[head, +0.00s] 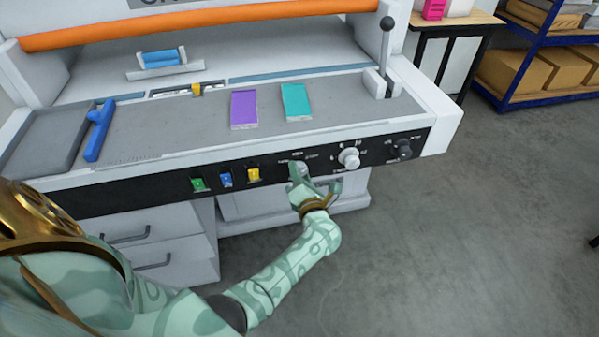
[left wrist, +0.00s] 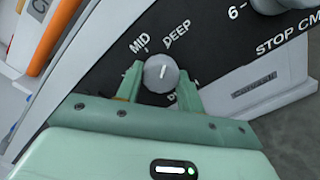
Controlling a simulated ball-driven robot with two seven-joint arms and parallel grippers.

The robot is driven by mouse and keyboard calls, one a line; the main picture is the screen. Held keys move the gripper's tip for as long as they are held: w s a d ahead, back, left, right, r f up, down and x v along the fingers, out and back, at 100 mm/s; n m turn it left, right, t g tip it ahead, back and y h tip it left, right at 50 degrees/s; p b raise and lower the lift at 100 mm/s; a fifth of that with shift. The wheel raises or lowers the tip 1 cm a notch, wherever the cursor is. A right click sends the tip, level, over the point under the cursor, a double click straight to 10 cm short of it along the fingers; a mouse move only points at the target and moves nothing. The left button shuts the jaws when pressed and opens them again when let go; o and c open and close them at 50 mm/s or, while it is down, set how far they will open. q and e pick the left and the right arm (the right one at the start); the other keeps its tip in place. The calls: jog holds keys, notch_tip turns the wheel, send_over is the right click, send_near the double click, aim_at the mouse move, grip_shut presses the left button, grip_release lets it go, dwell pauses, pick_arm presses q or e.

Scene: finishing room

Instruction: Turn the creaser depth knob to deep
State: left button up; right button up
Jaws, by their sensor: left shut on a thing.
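The creaser depth knob (left wrist: 161,73) is a round grey-white knob on the black front panel. In the left wrist view the labels MID and DEEP stand above it. The short white line on its face points up and slightly right, roughly toward the DEEP side. My left gripper (left wrist: 161,83) is shut on the knob, one finger on each side. In the head view my left gripper (head: 313,186) reaches up to the panel and covers part of the knob (head: 299,169). The lettering below the knob is partly hidden by a finger. My right gripper is not in view.
A larger light knob (head: 349,158) and a black knob (head: 404,148) sit to the right on the panel. Green (head: 198,184), blue (head: 226,180) and yellow (head: 253,175) switches sit to the left.

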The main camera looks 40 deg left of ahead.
pick_arm(q)
jog(key=shift+m, duration=0.6)
jog(key=shift+d, duration=0.1)
jog(key=o, duration=1)
